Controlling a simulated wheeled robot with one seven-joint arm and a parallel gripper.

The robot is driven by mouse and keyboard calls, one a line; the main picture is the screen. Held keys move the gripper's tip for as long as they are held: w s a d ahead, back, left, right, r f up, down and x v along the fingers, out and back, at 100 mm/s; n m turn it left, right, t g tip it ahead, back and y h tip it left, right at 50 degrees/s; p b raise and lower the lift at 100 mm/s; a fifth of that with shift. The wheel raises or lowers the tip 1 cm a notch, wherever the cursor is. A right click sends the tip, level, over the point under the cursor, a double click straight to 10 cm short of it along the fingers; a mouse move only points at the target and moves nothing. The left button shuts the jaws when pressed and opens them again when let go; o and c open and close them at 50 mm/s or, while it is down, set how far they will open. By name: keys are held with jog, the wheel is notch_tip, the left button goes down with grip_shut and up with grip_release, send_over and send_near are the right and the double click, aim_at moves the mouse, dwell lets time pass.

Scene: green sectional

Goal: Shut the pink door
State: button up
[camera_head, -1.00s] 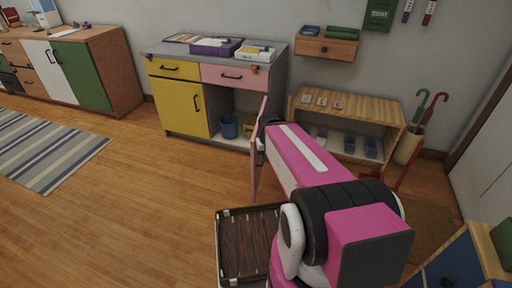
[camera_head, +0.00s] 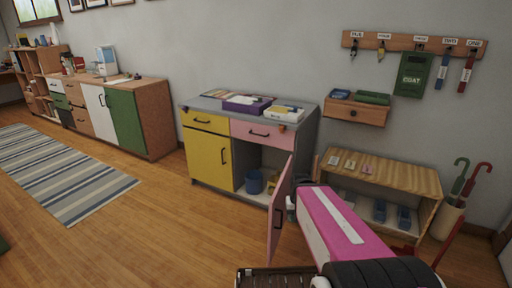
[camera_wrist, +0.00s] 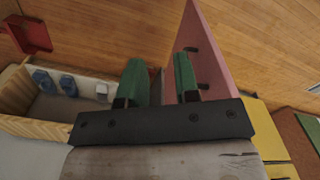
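The pink door (camera_head: 278,222) stands swung open, jutting out from the right side of the grey cabinet (camera_head: 310,127). A dark handle shows on its face. My gripper is at the right side of the door in the head view, its fingers mostly hidden behind the door and my pink arm. Whether the finger touches the door I cannot tell.
A wooden shoe shelf (camera_head: 390,178) stands close right of the cabinet, beside an umbrella holder (camera_head: 446,219). A blue bin (camera_head: 254,182) sits in the cabinet's open bay. A yellow door (camera_head: 211,160) is shut at left.

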jog(key=c, duration=0.5)
jog(key=shift+w+r+m, duration=0.1)
jog(key=shift+w+m, duration=0.2)
grip_shut()
jog(key=w+d+r+m+t+y, duration=0.15)
jog(key=w+r+m, duration=0.35)
jog(key=w+m, duration=0.5)
jog(key=w+d+r+m+y, duration=0.3)
jog(key=w+r+m, duration=0.35)
jog(key=m, duration=0.55)
jog(key=w+a+f, duration=0.3)
jog(key=a+f, duration=0.4)
jog(key=f, duration=0.2)
jog(key=shift+w+f, duration=0.25)
jog(key=shift+f, duration=0.1)
